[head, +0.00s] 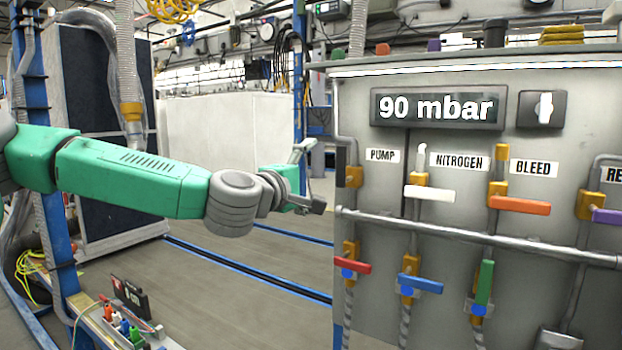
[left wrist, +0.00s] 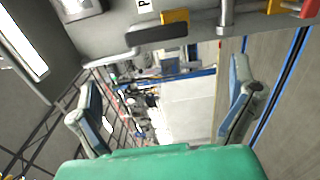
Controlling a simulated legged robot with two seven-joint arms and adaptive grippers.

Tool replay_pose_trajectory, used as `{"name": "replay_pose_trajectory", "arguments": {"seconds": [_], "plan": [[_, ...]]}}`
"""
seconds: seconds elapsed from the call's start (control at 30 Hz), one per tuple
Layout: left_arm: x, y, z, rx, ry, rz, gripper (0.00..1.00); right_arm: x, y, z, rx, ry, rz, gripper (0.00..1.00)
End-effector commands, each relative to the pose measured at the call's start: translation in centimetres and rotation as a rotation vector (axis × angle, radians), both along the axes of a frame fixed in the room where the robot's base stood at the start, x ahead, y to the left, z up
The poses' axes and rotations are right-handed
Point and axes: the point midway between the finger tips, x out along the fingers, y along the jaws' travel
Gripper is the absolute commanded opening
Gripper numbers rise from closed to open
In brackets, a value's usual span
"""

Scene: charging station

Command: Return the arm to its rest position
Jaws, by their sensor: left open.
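My left arm (head: 140,180) is green with grey joints and reaches in from the left in the head view. My left gripper (head: 312,178) is at its end, in the air just left of the charging station (head: 360,110). In the left wrist view the two fingers of the left gripper (left wrist: 160,105) stand wide apart with nothing between them. The station panel also shows along the top of the left wrist view (left wrist: 100,35). My right gripper is in neither view.
The station carries a white handle (head: 430,193), an orange handle (head: 520,205), a red handle (head: 351,265), a blue handle (head: 420,284) and a green handle (head: 485,282). A grey pipe (head: 460,233) crosses its front. Open floor (head: 240,290) lies below my arm. A blue post (head: 55,220) stands at left.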

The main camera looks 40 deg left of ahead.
Motion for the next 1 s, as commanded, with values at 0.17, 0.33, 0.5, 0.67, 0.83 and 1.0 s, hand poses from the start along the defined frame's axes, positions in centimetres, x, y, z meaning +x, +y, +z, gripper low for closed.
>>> {"name": "replay_pose_trajectory", "arguments": {"seconds": [0.17,0.33,0.5,0.67,0.83,1.0], "plan": [[0.0,0.0,0.0,0.000,0.000,0.000,1.00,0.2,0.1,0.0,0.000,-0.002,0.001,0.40],[0.1,-0.2,-0.6,0.010,0.012,-0.005,1.00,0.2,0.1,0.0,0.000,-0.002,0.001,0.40],[0.4,-3.0,-6.1,0.129,0.120,-0.064,1.00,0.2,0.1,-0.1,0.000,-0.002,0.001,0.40],[-0.7,-6.9,-15.9,0.329,0.307,-0.179,1.00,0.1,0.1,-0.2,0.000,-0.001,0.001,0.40],[-4.4,-10.1,-26.3,0.537,0.504,-0.331,1.00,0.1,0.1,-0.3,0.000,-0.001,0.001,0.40],[-10.2,-11.9,-36.0,0.733,0.696,-0.511,1.00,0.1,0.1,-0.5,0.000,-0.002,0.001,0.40]]}}
